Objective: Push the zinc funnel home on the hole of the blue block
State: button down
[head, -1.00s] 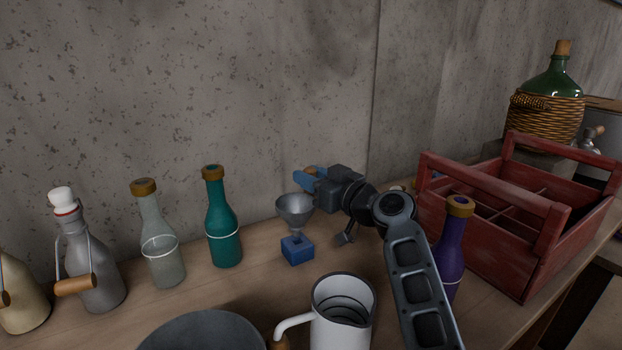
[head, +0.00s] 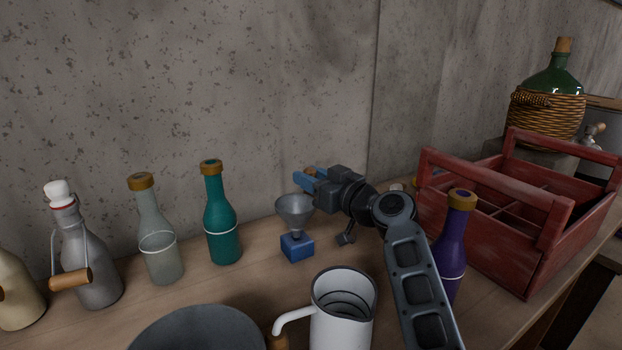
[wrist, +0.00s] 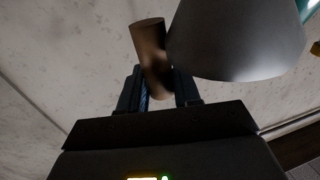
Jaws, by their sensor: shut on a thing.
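The zinc funnel (head: 294,211) is a grey cone, wide end up, with its narrow spout directly over the blue block (head: 297,248) on the bench. A short dark piece of spout shows between cone and block. The hole is hidden under the spout, so I cannot tell how deep it sits. My gripper (head: 308,181) is behind and just right of the funnel's rim. In the wrist view its fingers (wrist: 160,92) are shut on a brown round grip (wrist: 149,50) beside the grey cone (wrist: 236,38). The grip appears to belong to the funnel; the join is not clear.
A teal bottle (head: 222,222) and a clear bottle (head: 158,240) stand left of the block. A white jug (head: 343,318) stands in front. A purple bottle (head: 451,255) and a red crate (head: 480,250) are right of my arm. The wall is close behind.

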jog(key=shift+f+b, duration=1.4)
jog(key=shift+b, duration=0.35)
jog(key=c, duration=0.7)
grip_release()
jog(key=shift+f, duration=0.1)
